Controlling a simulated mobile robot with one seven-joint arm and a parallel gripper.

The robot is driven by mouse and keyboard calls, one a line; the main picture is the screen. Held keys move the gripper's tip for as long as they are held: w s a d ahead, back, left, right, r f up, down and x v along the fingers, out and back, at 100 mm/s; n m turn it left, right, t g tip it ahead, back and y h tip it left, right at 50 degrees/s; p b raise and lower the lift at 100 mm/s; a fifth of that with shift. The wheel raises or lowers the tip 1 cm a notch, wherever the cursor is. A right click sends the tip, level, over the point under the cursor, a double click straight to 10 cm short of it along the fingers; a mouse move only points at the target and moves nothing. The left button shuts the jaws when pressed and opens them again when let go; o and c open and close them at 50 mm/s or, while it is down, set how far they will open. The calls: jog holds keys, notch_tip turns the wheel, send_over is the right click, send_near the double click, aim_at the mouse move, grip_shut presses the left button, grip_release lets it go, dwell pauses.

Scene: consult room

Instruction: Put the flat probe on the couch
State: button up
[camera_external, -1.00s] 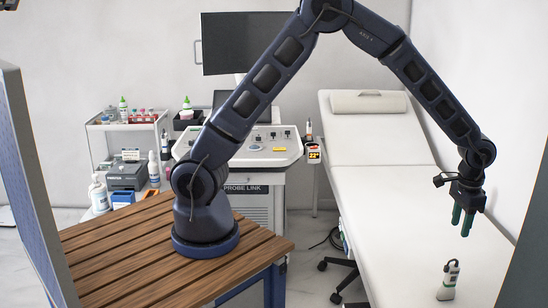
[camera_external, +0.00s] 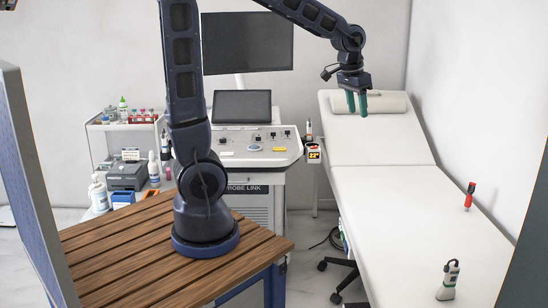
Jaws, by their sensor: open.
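My gripper (camera_external: 357,107) is open, its green fingers pointing down, and nothing shows between them. In the picture it lies in front of the raised head end of the white couch (camera_external: 395,205). A white handheld piece with a dark top (camera_external: 449,280) stands near the couch's front end. A small red piece with a dark tip (camera_external: 469,196) is upright at the couch's right side. Another slim white piece with a dark top (camera_external: 309,131) is at the right side of the cart. I cannot tell which of these is the flat probe.
The cart (camera_external: 258,148) with a monitor (camera_external: 247,42) stands left of the couch, with a small orange-lit display (camera_external: 314,153) at its right edge. A shelf (camera_external: 128,128) of bottles is at far left. A pillow (camera_external: 385,102) lies at the couch's head. The couch's middle is clear.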

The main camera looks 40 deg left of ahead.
jog(key=s+a+r+n+t+y, duration=0.1)
jog(key=s+a+n, duration=0.3)
jog(key=s+a, duration=1.5)
jog(key=shift+a+r+t, duration=0.65)
jog(key=shift+a+t, duration=0.05)
jog(key=shift+a, duration=0.3)
jog(key=shift+o, duration=0.5)
